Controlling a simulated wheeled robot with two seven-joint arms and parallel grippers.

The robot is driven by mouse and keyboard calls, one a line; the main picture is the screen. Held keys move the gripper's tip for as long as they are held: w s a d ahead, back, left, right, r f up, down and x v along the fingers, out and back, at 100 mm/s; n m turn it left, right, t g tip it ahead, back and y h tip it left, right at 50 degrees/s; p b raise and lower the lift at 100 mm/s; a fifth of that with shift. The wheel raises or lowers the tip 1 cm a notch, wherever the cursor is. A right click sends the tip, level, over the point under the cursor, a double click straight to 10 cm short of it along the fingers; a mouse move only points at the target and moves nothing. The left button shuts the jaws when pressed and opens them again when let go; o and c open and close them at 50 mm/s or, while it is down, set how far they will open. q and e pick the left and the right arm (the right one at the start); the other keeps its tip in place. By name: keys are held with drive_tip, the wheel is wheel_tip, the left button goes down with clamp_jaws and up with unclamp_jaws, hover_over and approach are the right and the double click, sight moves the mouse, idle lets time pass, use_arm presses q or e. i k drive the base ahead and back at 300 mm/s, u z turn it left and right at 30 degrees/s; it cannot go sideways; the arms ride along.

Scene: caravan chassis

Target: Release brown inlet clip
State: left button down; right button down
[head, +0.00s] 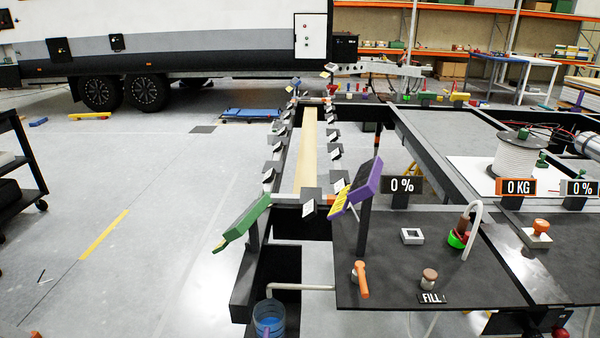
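A brown piece (464,223), which looks like the inlet clip, stands at the lower end of a curved white hose (477,222) on the dark worktop (390,250). A bright green ring (456,240) sits just below it. It is too small to tell whether the clip is shut around the hose. A brown-topped knob (429,277) stands behind the FILL label (431,298). Neither of my grippers shows in the head view.
An orange lever (361,279), a square white socket (411,236) and an orange knob (540,227) stand on the worktop. A purple panel (366,186) and a green panel (246,221) rise at its left. A clear blue container (269,318) stands below. The left floor is mostly free.

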sight(464, 240)
drive_tip(key=k, duration=0.5)
drive_tip(key=z, duration=1.8)
drive_tip(key=i, duration=1.3)
drive_tip(key=u, duration=2)
drive_tip(key=i, duration=0.5)
drive_tip(key=z, duration=0.05)
